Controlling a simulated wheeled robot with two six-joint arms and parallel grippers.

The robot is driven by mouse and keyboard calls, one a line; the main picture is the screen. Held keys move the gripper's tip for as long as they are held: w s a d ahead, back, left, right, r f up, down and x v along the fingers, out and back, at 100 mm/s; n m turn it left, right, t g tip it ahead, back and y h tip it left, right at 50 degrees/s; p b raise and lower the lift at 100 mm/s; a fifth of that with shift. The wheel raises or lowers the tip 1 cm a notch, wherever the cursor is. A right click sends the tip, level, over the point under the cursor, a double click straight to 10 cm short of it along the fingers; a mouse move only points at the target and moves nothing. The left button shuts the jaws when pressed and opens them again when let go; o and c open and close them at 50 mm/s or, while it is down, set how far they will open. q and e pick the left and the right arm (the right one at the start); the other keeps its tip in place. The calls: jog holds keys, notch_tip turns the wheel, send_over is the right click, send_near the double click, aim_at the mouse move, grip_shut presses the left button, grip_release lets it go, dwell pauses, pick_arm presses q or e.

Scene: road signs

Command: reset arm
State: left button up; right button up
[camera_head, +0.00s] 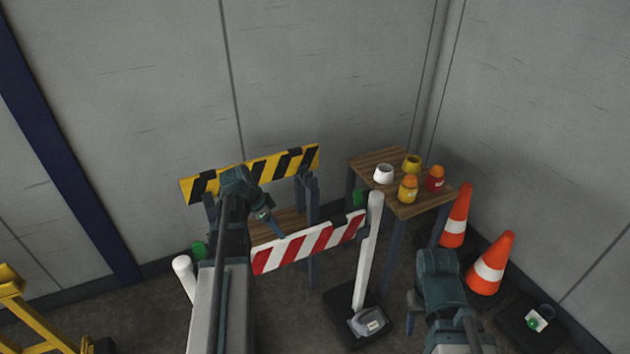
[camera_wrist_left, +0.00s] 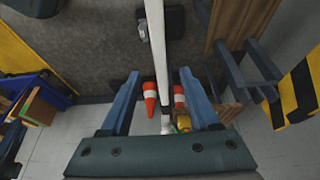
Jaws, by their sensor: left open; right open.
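My left gripper (camera_head: 274,222) reaches in over the red-and-white striped barrier board (camera_head: 310,243), in front of the yellow-and-black striped board (camera_head: 255,172). In the left wrist view its two blue-grey fingers (camera_wrist_left: 160,78) stand wide apart. A white post (camera_wrist_left: 156,40) shows in line with the gap between them; I cannot tell its distance from the fingers, and I see nothing gripped.
A white post (camera_head: 368,250) stands on a black base (camera_head: 385,325) beside the red-and-white board. A wooden table (camera_head: 420,204) holds several jars and a white cup (camera_head: 383,174). Two orange cones (camera_head: 490,263) stand at the right. A yellow frame (camera_head: 30,318) is at the lower left.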

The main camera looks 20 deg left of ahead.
pick_arm(q)
jog(key=s+d+r+n+g+y+p, duration=0.1)
jog(key=s+d, duration=0.3)
jog(key=d, duration=0.7)
jog(key=s+d+r+n+g+y+p, duration=0.1)
jog(key=s+d, duration=0.4)
jog(key=d, duration=0.6)
jog(key=s+d+r+n+g+y+p, duration=0.1)
jog(key=s+d, duration=0.3)
jog(key=d, duration=0.7)
jog(key=shift+s+n+g+y+p, duration=0.2)
jog(key=shift+n+g+y+p, duration=0.1)
jog(key=shift+n+y+p, duration=0.45)
jog(key=shift+d, duration=0.1)
jog(key=shift+c, duration=1)
